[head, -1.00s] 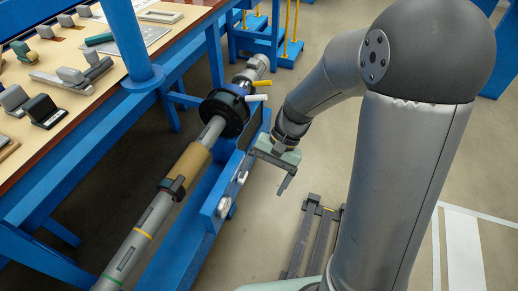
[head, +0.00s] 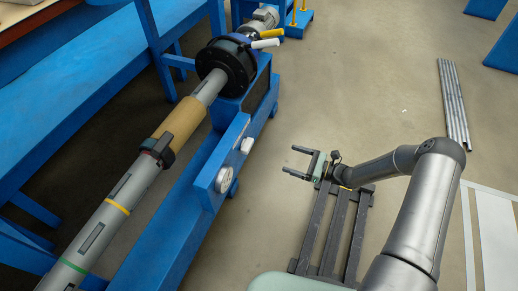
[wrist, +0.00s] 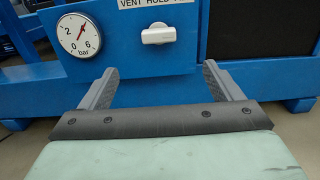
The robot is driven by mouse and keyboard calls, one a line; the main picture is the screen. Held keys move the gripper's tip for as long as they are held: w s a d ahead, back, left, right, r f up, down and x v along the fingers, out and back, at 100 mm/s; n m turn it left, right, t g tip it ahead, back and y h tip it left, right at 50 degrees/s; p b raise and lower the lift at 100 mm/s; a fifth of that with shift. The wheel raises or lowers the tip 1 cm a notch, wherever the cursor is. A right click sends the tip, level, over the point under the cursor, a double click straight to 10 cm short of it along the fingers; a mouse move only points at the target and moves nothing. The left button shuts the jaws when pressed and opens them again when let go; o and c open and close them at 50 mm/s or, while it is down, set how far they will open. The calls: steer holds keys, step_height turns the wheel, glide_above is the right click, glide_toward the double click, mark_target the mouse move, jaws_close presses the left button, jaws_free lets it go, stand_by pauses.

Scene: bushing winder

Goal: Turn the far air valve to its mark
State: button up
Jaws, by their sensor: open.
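A white valve handle (wrist: 157,34) sits on the blue panel under a partly cut-off label reading "VENT HOLD" (wrist: 157,3). Its bar lies about level; no mark can be made out beside it. In the head view the valve (head: 246,145) is the farther of two white fittings on the panel. My gripper (head: 295,161) is open and empty, to the right of the panel with its fingers towards it. In the wrist view the fingers (wrist: 172,85) are spread below the valve, apart from it.
A pressure gauge (wrist: 79,35) is left of the valve; in the head view the gauge (head: 227,181) is nearer. The winder shaft (head: 107,212) runs behind the panel, with white (head: 265,43) and yellow (head: 271,34) levers beyond. A dark rack (head: 330,235) stands on the floor below my arm.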

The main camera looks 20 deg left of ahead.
mark_target(251, 146)
steer(key=a+b, duration=0.1)
steer(key=a, duration=0.4)
steer(key=w+a+b, duration=0.1)
steer(key=a+b, duration=0.1)
steer(key=a, duration=0.4)
steer(key=a+b, duration=0.1)
steer(key=a, duration=0.4)
steer(key=shift+w+a+r, duration=0.1)
steer(key=shift+w+a, duration=0.25)
steer(key=shift+w, duration=0.05)
steer(key=c, duration=1)
